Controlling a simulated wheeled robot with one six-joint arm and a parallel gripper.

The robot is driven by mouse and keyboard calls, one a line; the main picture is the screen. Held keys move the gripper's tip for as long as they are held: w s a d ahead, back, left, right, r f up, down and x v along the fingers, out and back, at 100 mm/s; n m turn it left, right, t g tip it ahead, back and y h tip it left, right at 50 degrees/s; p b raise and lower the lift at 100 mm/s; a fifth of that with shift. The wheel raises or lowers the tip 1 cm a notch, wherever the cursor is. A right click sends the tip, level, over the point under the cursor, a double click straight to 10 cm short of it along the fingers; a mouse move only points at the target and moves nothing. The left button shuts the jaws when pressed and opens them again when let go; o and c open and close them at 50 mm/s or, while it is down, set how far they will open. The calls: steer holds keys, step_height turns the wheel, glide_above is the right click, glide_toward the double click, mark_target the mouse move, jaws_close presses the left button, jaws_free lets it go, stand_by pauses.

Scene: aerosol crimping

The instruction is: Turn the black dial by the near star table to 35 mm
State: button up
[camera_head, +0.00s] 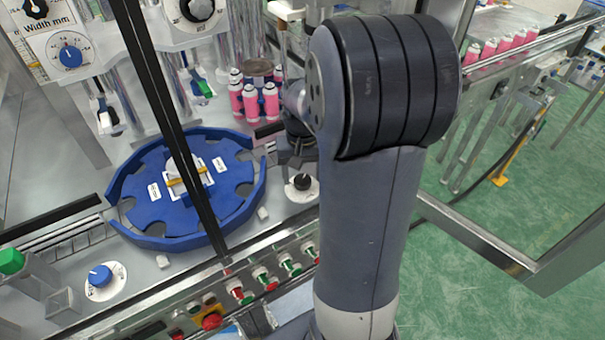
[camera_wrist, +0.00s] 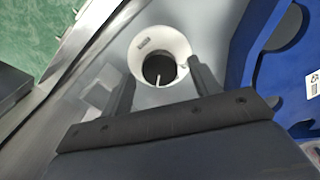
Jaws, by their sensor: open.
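The black dial (camera_head: 302,182) sits on a round white scale plate (camera_head: 291,193) beside the blue star table (camera_head: 133,238). In the wrist view the dial (camera_wrist: 158,68) shows a thin pale mark, and its white plate (camera_wrist: 136,47) has a small printed label too blurred to read. My gripper (camera_wrist: 162,72) is open and empty. Its two fingers appear on either side of the dial in that view; whether they touch it or hang above it I cannot tell. In the head view my gripper (camera_head: 297,150) is mostly hidden by my arm, just above the dial.
Pink cans (camera_head: 252,102) stand behind the dial. A blue dial (camera_head: 100,275) is at the front left. A row of red and green buttons (camera_head: 265,277) runs along the front panel. The star table's blue wall (camera_wrist: 250,50) rises close to the right in the wrist view.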

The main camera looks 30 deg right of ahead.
mark_target(302, 179)
step_height(302, 179, up, 10)
stand_by(0.4)
stand_by(0.4)
